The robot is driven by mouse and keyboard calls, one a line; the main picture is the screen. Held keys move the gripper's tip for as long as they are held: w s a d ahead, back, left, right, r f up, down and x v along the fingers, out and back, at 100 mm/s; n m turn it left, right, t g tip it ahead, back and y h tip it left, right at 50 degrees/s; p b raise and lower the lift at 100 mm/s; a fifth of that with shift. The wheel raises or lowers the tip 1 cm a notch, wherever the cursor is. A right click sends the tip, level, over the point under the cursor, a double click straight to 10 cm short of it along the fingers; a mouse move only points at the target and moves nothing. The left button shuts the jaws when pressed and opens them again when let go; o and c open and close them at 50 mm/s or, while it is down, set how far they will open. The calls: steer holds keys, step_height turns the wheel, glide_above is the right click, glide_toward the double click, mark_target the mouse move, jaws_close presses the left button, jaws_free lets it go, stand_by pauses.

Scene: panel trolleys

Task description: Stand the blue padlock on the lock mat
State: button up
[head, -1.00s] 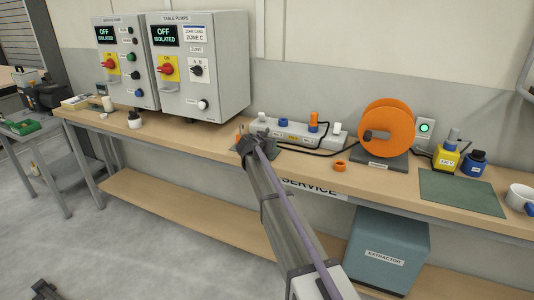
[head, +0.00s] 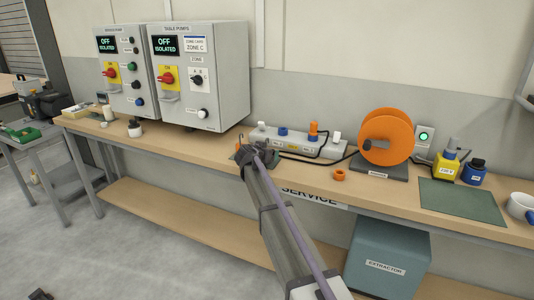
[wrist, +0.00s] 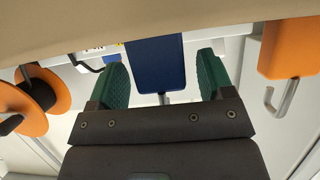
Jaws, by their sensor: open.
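The blue padlock (wrist: 155,65) shows in the wrist view between my finger pads, with a bit of grey shackle at its lower edge. My gripper (wrist: 160,82) is open around it; a gap shows on the right, while contact on the left cannot be told. In the head view my gripper (head: 255,152) is low over the bench, left of the power strip, and hides the blue padlock. A dark green mat (head: 460,200) lies bare at the right of the bench; no label shows that it is the lock mat.
An orange padlock (wrist: 290,45) with a grey shackle is beside my gripper. The power strip (head: 297,143) and orange reel (head: 386,137) stand behind and right. An orange ring (head: 339,174) lies on the bench. Yellow and blue containers (head: 446,164) and a mug (head: 520,203) flank the mat.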

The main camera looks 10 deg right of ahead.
steer(key=p+v, duration=0.3)
steer(key=v, duration=0.8)
steer(key=shift+p, duration=0.4)
steer(key=s+d+f+n+g+y, duration=0.1)
steer(key=s+d+f+g, duration=0.15)
steer(key=s, duration=0.55)
steer(key=s+d+f+n+g+y, duration=0.1)
steer(key=s+d+f+g, duration=0.15)
steer(key=s, duration=0.55)
steer(key=s+d+f+n+g+y, duration=0.1)
steer(key=s+d+f+g, duration=0.15)
steer(key=s, duration=0.65)
steer(key=s+a+f+n+g+y, duration=0.1)
steer(key=s+n+g+y, duration=0.1)
steer(key=s, duration=0.6)
steer(key=s+a+f+n+g+y, duration=0.1)
steer(key=s+f+n+g+y, duration=0.1)
steer(key=s, duration=0.5)
step_height(320, 180, up, 9)
steer(key=p, duration=0.9)
steer(key=shift+d+r, duration=0.15)
steer(key=shift+d, duration=0.1)
